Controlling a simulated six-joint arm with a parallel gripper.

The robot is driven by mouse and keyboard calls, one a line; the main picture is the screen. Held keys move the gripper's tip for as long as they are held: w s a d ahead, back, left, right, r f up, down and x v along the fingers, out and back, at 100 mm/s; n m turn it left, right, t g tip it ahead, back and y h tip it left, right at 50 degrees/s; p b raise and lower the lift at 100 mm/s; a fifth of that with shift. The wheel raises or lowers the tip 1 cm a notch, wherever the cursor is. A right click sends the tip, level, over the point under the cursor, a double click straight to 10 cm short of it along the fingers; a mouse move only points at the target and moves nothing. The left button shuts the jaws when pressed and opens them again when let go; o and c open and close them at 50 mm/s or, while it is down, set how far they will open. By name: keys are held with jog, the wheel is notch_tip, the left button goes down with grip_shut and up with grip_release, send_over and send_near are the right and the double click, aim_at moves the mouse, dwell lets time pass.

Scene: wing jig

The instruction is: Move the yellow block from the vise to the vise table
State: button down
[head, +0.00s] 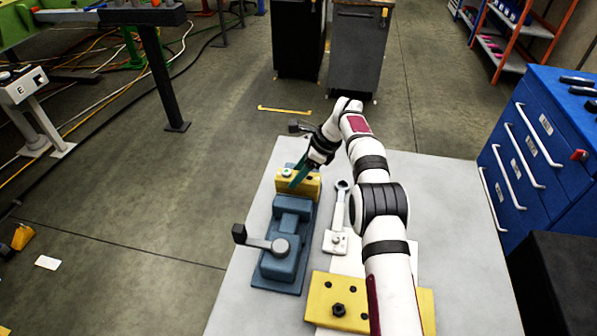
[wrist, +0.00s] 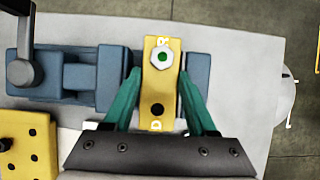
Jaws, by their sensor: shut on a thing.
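The yellow block (wrist: 158,95) has a silver nut with a green centre and a dark hole. It sits between the jaws of the blue vise (wrist: 75,75). In the head view the block (head: 312,188) is at the far end of the vise (head: 283,255). My gripper (wrist: 160,82) is shut on the block, with one green finger at each side. In the head view my gripper (head: 299,172) comes down at the block, partly hiding it. The vise stands on the pale grey vise table (head: 455,220).
A larger yellow plate with holes (head: 335,302) lies at the table's near side, partly behind my arm. A white clamp-like piece (head: 337,240) stands right of the vise. The vise handle (head: 260,243) sticks out left. Bare tabletop lies on the right. Blue drawers (head: 530,150) stand beyond it.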

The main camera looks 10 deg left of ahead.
jog(key=shift+s+r, duration=0.1)
jog(key=shift+s, duration=0.1)
jog(key=shift+r, duration=3.1)
jog(key=shift+s+d, duration=0.1)
jog(key=s+d+r+n+g+h, duration=0.25)
jog(key=s+d+r+n, duration=0.25)
jog(key=s+d+n, duration=0.5)
jog(key=s+d+r+n+g+h, duration=0.25)
jog(key=s+d+r+n, duration=0.25)
jog(key=s+d, duration=0.45)
jog(key=w+d+f+m+t+y, duration=0.3)
jog(key=w+f+m, duration=0.3)
jog(key=w+m, duration=0.1)
jog(key=w+d+f+m+t+y, duration=0.2)
jog(key=w+f+m, duration=0.3)
jog(key=w+m, duration=0.25)
jog(key=shift+m, duration=0.25)
jog(key=shift+s+d+f, duration=0.1)
jog(key=shift+f, duration=1.9)
jog(key=shift+s+d+f, duration=0.1)
jog(key=shift+f, duration=1.9)
